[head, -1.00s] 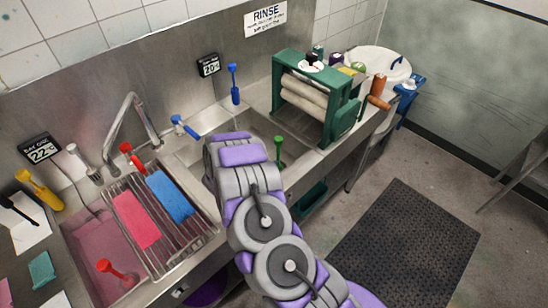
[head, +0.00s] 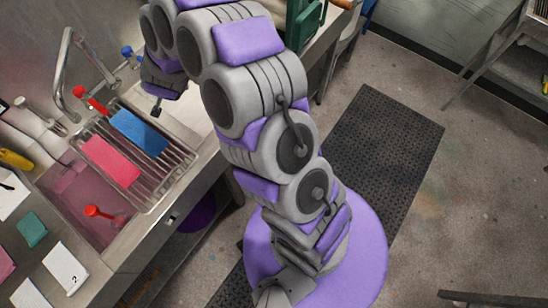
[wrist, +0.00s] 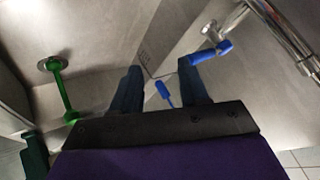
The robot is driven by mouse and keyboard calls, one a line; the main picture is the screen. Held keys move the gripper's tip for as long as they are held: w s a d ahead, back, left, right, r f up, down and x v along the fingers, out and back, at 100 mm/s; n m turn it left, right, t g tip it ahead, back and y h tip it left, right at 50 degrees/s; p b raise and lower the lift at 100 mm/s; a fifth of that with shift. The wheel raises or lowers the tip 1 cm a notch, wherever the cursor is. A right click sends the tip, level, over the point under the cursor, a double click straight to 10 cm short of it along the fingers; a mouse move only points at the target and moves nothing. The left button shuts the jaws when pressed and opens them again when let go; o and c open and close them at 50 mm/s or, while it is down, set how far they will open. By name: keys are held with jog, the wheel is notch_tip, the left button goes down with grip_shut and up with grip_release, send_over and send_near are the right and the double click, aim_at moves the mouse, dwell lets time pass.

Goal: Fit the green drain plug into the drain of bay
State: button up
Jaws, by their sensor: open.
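The green drain plug (wrist: 61,90) shows at the left of the wrist view, as a thin green stem with a wider green end. The plug is hidden in the head view now. My gripper (wrist: 160,68) is open, with its two dark fingers apart and the plug outside them to the left. In the head view only a small dark part of the gripper (head: 157,106) shows below my arm.
A blue tap lever (wrist: 207,53) is near the right finger, and a small blue-handled object (wrist: 166,94) shows beyond the gap. The left bay (head: 82,205) holds pink liquid and a red plug (head: 97,211). A rack (head: 163,172) carries pink and blue cloths. A green-framed wringer (head: 304,22) stands at the top.

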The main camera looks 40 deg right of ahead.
jog(key=s+a+r+n+g+y, duration=0.2)
jog(key=s+a+r+n+y, duration=0.1)
jog(key=s+r, duration=0.5)
jog(key=s+a+r+n+g+y, duration=0.25)
jog(key=s+r, duration=0.25)
jog(key=s, duration=0.4)
jog(key=s+d+r+g+h, duration=0.1)
jog(key=s+d, duration=0.3)
jog(key=s, duration=0.6)
jog(key=s+d+r+n+g+h, duration=0.1)
jog(key=s+d, duration=0.4)
jog(key=s, duration=0.5)
jog(key=s+d+r+n+g+h, duration=0.1)
jog(key=s+d+g, duration=0.3)
jog(key=s, duration=0.7)
jog(key=shift+d+r+h, duration=0.2)
jog(key=shift+r+h, duration=0.2)
jog(key=shift+h, duration=0.45)
jog(key=shift+s+f+g, duration=0.1)
jog(key=shift+f+g, duration=0.05)
jog(key=shift+g, duration=0.1)
